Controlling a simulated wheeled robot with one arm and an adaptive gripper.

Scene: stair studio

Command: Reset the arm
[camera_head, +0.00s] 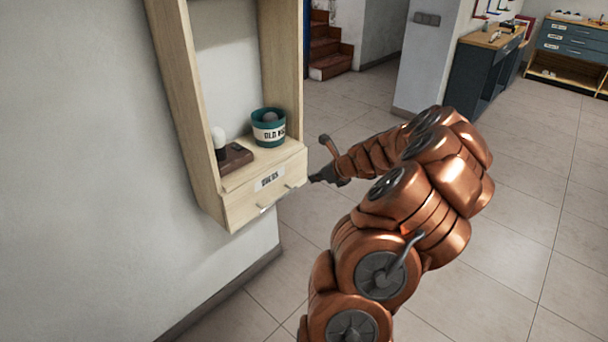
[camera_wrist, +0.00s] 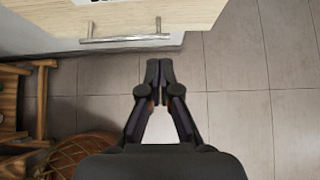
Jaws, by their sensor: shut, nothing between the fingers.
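My arm reaches from the lower middle of the head view up toward a wall shelf unit. My gripper (camera_head: 316,178) is just right of the unit's labelled drawer (camera_head: 266,190). In the wrist view my gripper (camera_wrist: 159,66) is shut with its fingertips together and nothing between them. The drawer's bar handle (camera_wrist: 124,40) lies ahead and to the left of the fingertips, apart from them. The drawer looks shut.
A teal labelled bucket (camera_head: 268,128) and a bulb on a dark base (camera_head: 233,158) stand on the shelf. Wooden furniture (camera_wrist: 22,110) and a round woven object (camera_wrist: 85,153) are at the wrist view's lower left. Tiled floor (camera_head: 520,220) is open to the right.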

